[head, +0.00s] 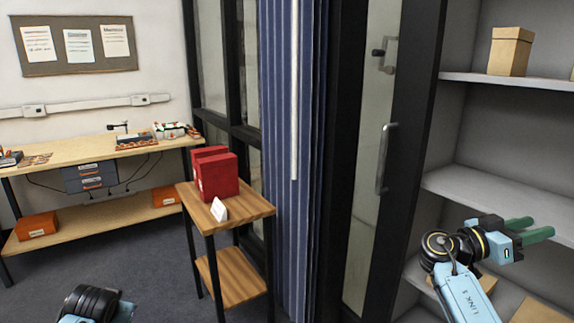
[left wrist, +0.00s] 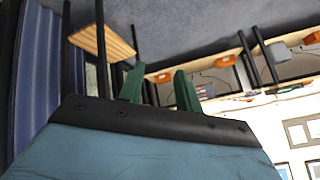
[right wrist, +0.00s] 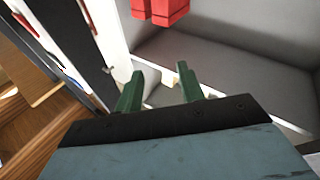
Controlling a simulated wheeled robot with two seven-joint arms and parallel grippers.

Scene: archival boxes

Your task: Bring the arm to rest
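My right gripper (head: 528,229) is in front of the open shelf unit at the right of the head view, with its green fingers pointing right. In the right wrist view its fingers (right wrist: 158,88) stand apart with nothing between them. My left gripper is outside the head view; only part of my left arm (head: 95,305) shows at the bottom left. In the left wrist view its green fingers (left wrist: 158,90) are apart and empty. Two red archival boxes (head: 218,177) stand upright on a small wooden side table (head: 250,205), away from both grippers.
A white card (head: 218,209) stands before the red boxes. The shelf unit (head: 500,190) holds a tan box (head: 510,50) on top. A glass door with a handle (head: 385,160) and a blue curtain (head: 285,130) are mid-view. A workbench (head: 90,158) stands left. Red objects (right wrist: 160,10) show in the right wrist view.

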